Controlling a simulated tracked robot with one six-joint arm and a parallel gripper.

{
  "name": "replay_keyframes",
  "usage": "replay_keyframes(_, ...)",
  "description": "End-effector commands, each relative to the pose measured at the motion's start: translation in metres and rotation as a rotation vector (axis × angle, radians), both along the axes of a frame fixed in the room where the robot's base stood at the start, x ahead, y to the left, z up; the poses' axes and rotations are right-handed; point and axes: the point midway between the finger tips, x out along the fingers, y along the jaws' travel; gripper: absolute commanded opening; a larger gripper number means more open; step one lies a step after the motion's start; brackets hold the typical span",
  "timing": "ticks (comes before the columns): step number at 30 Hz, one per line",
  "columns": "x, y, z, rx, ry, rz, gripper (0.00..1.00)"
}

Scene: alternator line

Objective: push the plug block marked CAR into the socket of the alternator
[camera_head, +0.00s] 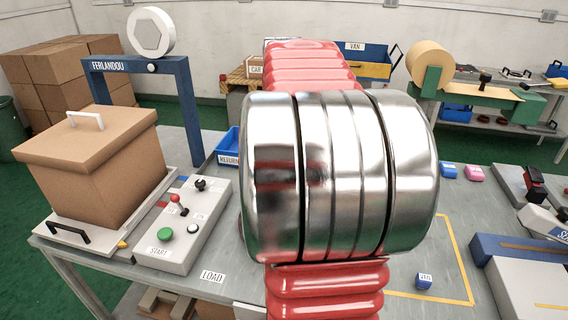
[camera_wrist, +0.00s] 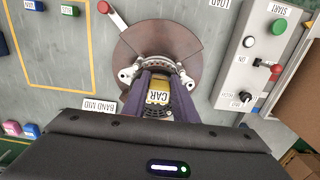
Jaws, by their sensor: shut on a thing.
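The yellow plug block marked CAR (camera_wrist: 157,97) is held between the purple fingers of my gripper (camera_wrist: 158,88) in the wrist view, label facing the camera. The alternator (camera_wrist: 126,75) lies just beyond and partly under the fingers, with metal ears showing on both sides. It sits on a brown-grey round disc (camera_wrist: 160,38). The block overlaps the alternator in this view. The socket is hidden, so I cannot tell whether the block is in it. In the head view my red and chrome arm covers the gripper, block and alternator.
A control box (camera_head: 185,225) with a green START button and a red-knobbed lever stands left on the table. A blue block (camera_head: 424,281) lies by the yellow outline. Another blue block (camera_head: 448,170) and a pink block (camera_head: 474,173) lie farther back. A brown box (camera_head: 90,165) stands at left.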

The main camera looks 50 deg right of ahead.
Motion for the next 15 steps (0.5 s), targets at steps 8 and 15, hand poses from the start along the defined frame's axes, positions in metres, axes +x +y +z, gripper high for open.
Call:
replay_keyframes(8, -0.0006, -0.0007, -0.0049, 0.001, 0.0, -0.001, 0.05)
replay_keyframes(15, -0.0005, -0.0006, -0.0092, 0.0, 0.0, -0.001, 0.05)
